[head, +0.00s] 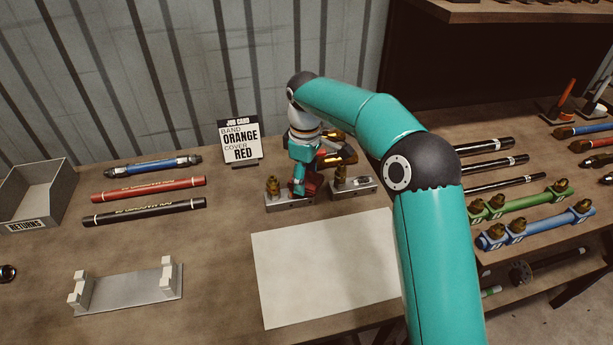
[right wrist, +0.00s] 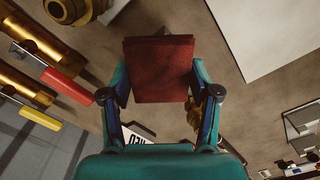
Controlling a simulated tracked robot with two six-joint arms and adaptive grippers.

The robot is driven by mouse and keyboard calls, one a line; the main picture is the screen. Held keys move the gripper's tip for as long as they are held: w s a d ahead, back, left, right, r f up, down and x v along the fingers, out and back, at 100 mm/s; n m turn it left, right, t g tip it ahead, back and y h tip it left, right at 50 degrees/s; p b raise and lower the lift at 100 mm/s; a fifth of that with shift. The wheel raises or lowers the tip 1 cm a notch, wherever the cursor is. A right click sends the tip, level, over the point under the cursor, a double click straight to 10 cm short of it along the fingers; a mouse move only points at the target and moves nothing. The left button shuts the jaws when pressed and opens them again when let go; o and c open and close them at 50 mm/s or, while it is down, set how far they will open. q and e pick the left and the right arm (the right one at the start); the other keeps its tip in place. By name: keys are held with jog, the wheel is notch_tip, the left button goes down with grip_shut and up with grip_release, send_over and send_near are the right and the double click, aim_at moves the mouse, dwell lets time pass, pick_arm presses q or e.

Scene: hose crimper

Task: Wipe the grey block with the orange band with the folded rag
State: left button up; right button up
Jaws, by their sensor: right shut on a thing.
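My right gripper (head: 299,187) reaches down at the back middle of the bench. It is shut on the folded rag, a dark red square pad (right wrist: 162,70) that shows between its fingers in the right wrist view. Two small grey blocks with brass fittings stand here: a left one (head: 289,203) just under the gripper and a right one (head: 354,188). I cannot make out an orange band on either. The gripper partly hides the space between them, and I cannot tell whether the rag touches a block. My left gripper is not in view.
A job card (head: 240,141) reading band orange, cover red stands behind. A white sheet (head: 320,270) lies in front. Hoses (head: 150,188), a grey cradle (head: 130,292) and a returns bin (head: 27,200) are at left. Brass cylinders (right wrist: 35,40) lie close by.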

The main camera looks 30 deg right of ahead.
aim_at(285, 195)
jog(key=shift+f+b, duration=0.55)
jog(key=shift+f, duration=0.45)
jog(key=shift+w+a+r+p, duration=0.1)
jog(key=shift+w+a+p, duration=0.05)
jog(key=shift+a+p, duration=0.25)
jog(key=shift+w+a+r+p, duration=0.1)
jog(key=shift+a+p, duration=0.15)
jog(key=shift+a, duration=0.25)
jog(key=shift+w+a+f+p, duration=0.1)
jog(key=shift+w+a+p, duration=0.3)
jog(key=shift+a, duration=0.6)
jog(key=shift+w+a+f+p, duration=0.1)
jog(key=shift+a+p, duration=0.45)
jog(key=shift+a, duration=0.4)
jog(key=shift+s+d, duration=0.15)
jog(key=shift+d, duration=0.25)
jog(key=shift+s+d+r+p, duration=0.1)
jog(key=shift+s+d+p, duration=0.1)
jog(key=shift+d, duration=0.65)
jog(key=shift+s+d+f+p, duration=0.15)
jog(key=shift+s+d, duration=0.1)
jog(key=shift+d, duration=0.55)
jog(key=shift+s+d+r+p, duration=0.15)
jog(key=shift+s+d+p, duration=0.05)
jog(key=shift+d, duration=0.65)
jog(key=shift+r, duration=0.1)
notch_tip(285, 195, up, 6)
jog(key=p, duration=0.5)
